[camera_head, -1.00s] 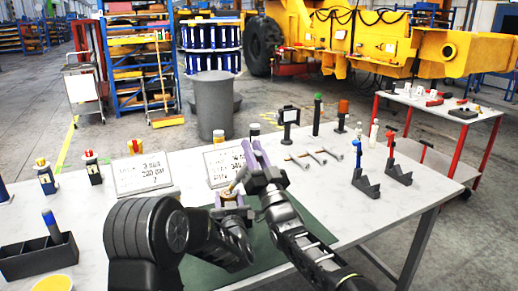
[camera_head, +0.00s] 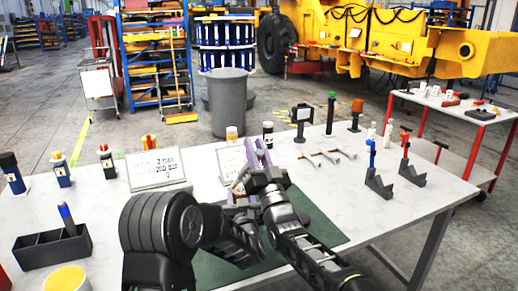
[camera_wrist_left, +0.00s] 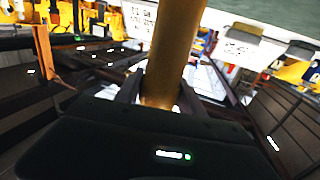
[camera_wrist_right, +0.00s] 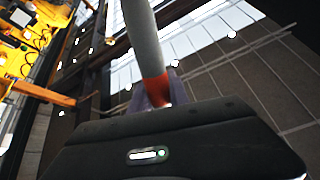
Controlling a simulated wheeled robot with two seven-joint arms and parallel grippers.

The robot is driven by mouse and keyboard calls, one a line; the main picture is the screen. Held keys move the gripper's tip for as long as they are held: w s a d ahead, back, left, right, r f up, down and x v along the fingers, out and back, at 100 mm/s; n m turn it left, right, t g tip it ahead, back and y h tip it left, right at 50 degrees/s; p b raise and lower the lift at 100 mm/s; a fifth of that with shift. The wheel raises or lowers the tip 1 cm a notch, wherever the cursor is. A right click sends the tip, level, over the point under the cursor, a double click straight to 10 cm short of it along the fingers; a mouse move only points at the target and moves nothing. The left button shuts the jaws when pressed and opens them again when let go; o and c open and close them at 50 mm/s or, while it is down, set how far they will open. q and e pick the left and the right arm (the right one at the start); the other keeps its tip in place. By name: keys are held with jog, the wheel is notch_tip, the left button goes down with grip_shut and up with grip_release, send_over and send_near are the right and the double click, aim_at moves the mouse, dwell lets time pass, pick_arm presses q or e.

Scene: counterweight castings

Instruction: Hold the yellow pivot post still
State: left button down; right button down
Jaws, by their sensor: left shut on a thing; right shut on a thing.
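My left gripper (camera_head: 240,202) is low over the green mat (camera_head: 305,213). In the left wrist view its fingers are shut around a brownish-yellow post (camera_wrist_left: 174,50), which looks like the pivot post. In the head view most of the post is hidden by my arms. My right gripper (camera_head: 256,158), with lavender fingers, is just above and beyond the left one. In the right wrist view it is shut on a grey rod (camera_wrist_right: 145,40) with an orange-red band at the fingers. What the rod belongs to cannot be told.
Two sign plates (camera_head: 157,169) stand behind my grippers. Several small bottles and posts line the table's far edge. Two dark stands (camera_head: 378,183) are at the right. A dark bin (camera_head: 50,250) and a yellow-topped cup (camera_head: 68,279) are at the left.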

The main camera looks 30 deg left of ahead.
pick_arm(q)
jog(key=shift+w+d, duration=0.1)
jog(key=shift+d, duration=0.1)
pick_arm(e)
jog(key=shift+s+a+f, duration=0.35)
jog(key=shift+r, duration=0.1)
jog(key=shift+a+r, duration=0.1)
jog(key=shift+r, duration=0.1)
pick_arm(q)
jog(key=shift+a, duration=0.15)
pick_arm(e)
jog(key=shift+w+d+r, duration=0.1)
jog(key=shift+r, duration=1.35)
jog(key=shift+w+d+r, duration=0.1)
jog(key=shift+r, duration=1.3)
notch_tip(320, 180, up, 3)
